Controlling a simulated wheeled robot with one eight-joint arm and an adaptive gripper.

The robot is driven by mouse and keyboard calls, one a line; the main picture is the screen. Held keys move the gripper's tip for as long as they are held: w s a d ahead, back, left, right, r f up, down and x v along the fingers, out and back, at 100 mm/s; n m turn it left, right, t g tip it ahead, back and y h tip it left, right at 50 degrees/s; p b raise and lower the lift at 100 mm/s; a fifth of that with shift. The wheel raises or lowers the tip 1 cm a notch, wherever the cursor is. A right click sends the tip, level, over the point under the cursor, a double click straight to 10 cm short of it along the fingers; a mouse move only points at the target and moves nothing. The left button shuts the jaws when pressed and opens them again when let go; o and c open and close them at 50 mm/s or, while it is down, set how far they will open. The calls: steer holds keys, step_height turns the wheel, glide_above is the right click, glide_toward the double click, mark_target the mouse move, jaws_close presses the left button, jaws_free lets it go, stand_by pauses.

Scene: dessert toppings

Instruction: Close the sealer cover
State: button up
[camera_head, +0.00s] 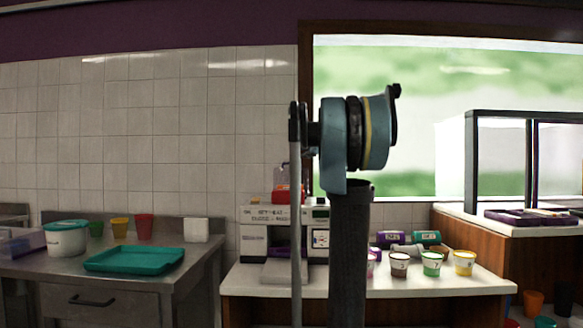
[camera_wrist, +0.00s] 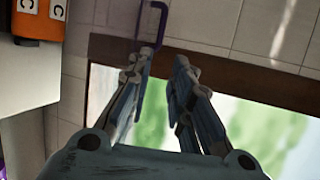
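The sealer (camera_head: 272,238) is a white machine with a dark lettered front and a small panel, on the white counter in the head view. A red part (camera_head: 288,194) stands on its top; my arm hides some of its right side. In the wrist view, a thin purple bent bar (camera_wrist: 163,14), perhaps the cover's handle, shows at the tip of the left finger; I cannot tell whether they touch. My gripper (camera_wrist: 164,58) has its fingers apart with a narrow gap and nothing clearly between them. The cover's exact position is unclear.
An orange block with white labels (camera_wrist: 38,18) is at the wrist view's top left. Several toppings cups, including a yellow one (camera_head: 464,263), stand right of the sealer. A teal tray (camera_head: 135,260) lies on the left table. A window (camera_head: 420,70) is behind.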

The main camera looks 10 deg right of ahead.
steer(key=x, duration=0.5)
steer(key=a+x, duration=0.1)
steer(key=x, duration=1.1)
steer(key=shift+w+a, duration=0.1)
steer(key=shift+a, duration=0.1)
jaws_close()
